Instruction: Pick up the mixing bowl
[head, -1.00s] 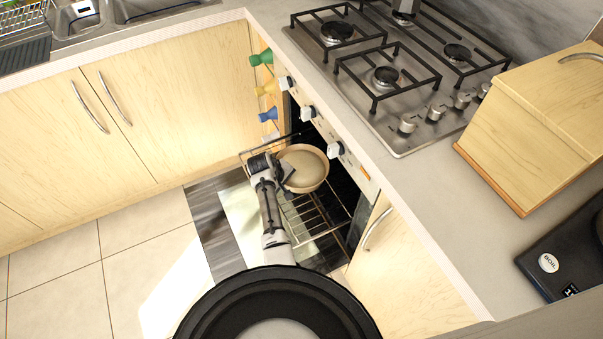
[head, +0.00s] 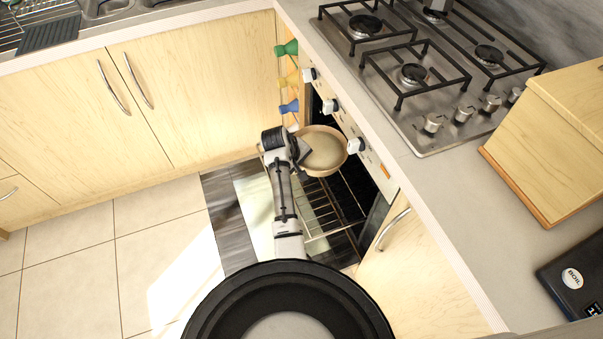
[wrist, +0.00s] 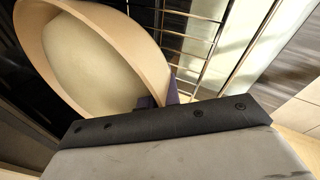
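The mixing bowl (head: 325,152) is tan with a paler inside. In the head view it is at the open oven, above the wire rack and close to the oven's front panel. My gripper (head: 303,150) is at the bowl's left rim and appears shut on it. In the wrist view the bowl (wrist: 95,65) fills the upper left. Its rim meets the small dark finger part (wrist: 160,101) at the gripper's edge. The gripper body hides the near part of the bowl and most of the fingers.
The oven rack (head: 322,212) lies below the bowl, and the oven knobs (head: 331,106) are just to its right. The stovetop (head: 430,75) and a wooden box (head: 560,140) are on the counter. Cabinets (head: 130,100) stand left; the tiled floor (head: 100,250) is clear.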

